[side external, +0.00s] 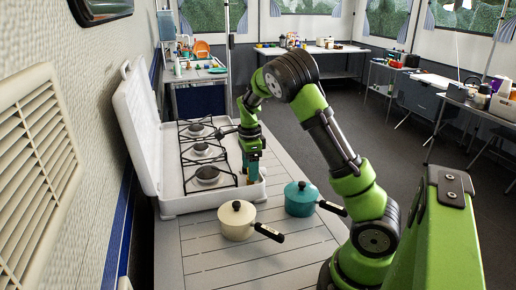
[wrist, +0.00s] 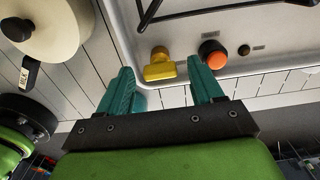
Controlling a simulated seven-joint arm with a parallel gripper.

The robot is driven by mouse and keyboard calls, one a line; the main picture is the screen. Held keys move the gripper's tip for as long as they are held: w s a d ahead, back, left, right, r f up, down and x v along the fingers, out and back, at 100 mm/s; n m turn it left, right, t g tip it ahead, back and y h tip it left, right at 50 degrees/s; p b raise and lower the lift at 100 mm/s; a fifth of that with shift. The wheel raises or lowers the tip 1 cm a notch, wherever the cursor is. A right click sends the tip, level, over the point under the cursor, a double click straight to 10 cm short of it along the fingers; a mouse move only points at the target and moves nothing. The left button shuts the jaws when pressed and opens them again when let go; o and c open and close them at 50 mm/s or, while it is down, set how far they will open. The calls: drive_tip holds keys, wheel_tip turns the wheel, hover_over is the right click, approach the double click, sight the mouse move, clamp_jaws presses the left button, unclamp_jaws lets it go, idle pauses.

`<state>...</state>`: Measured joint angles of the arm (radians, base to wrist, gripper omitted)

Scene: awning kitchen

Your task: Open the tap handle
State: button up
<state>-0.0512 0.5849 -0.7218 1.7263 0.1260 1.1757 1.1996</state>
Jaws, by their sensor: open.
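The yellow tap handle (wrist: 160,67) sits on the edge of the white stove (wrist: 185,20) in the wrist view. It has a round top and a wider block at its near end. My gripper (wrist: 164,84) is open, its two teal fingers apart and empty. In the picture the handle lies between the fingertips and slightly beyond them; contact does not show. In the side external view, my gripper (side external: 250,178) points down at the stove's near edge. I cannot make out the tap handle there.
An orange knob (wrist: 211,53) is close by the right finger. A cream pot (side external: 237,220) and a teal pot (side external: 300,199) stand on the slatted counter (side external: 215,268). The stove's raised lid (side external: 138,120) stands at the left. Black pan grates (side external: 195,150) cover the burners.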

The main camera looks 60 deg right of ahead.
drive_tip(key=c, duration=1.1)
drive_tip(key=shift+o, duration=0.2)
drive_tip(key=shift+n, duration=0.3)
drive_tip(key=n, duration=0.3)
drive_tip(key=shift+n, duration=0.4)
drive_tip(key=n, duration=0.9)
drive_tip(key=shift+n, duration=2.2)
